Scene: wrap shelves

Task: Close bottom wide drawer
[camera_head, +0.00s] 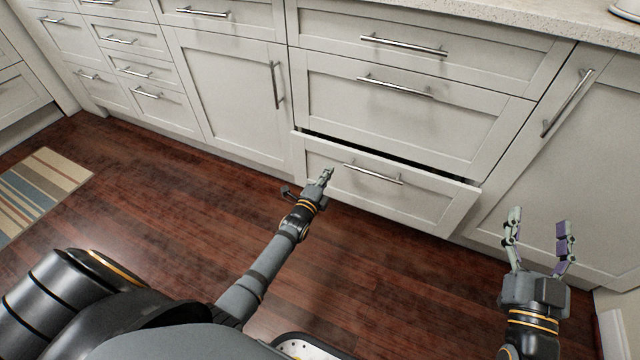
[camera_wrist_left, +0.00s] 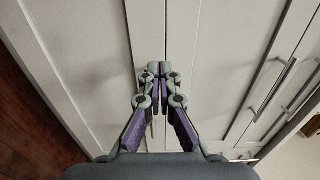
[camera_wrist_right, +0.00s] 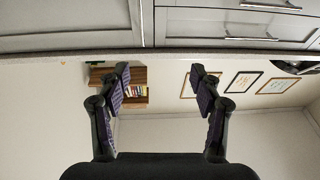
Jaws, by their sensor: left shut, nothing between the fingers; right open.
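The bottom wide drawer (camera_head: 385,187) is white with a bar handle (camera_head: 372,173). It stands out a little from the cabinet, with a dark gap along its top edge. My left gripper (camera_head: 328,173) is shut and empty, in front of the drawer's left part, left of the handle. Whether its fingertips touch the drawer front I cannot tell. In the left wrist view the shut fingers (camera_wrist_left: 158,72) point at white cabinet fronts. My right gripper (camera_head: 538,218) is open and empty, off to the right near the right cabinet door; it also shows in the right wrist view (camera_wrist_right: 163,78).
Two wide drawers (camera_head: 400,95) above are shut. A tall door (camera_head: 570,160) stands on the right and another door (camera_head: 225,95) on the left, both shut. The wooden floor (camera_head: 170,200) is clear, with a striped rug (camera_head: 45,190) at the far left.

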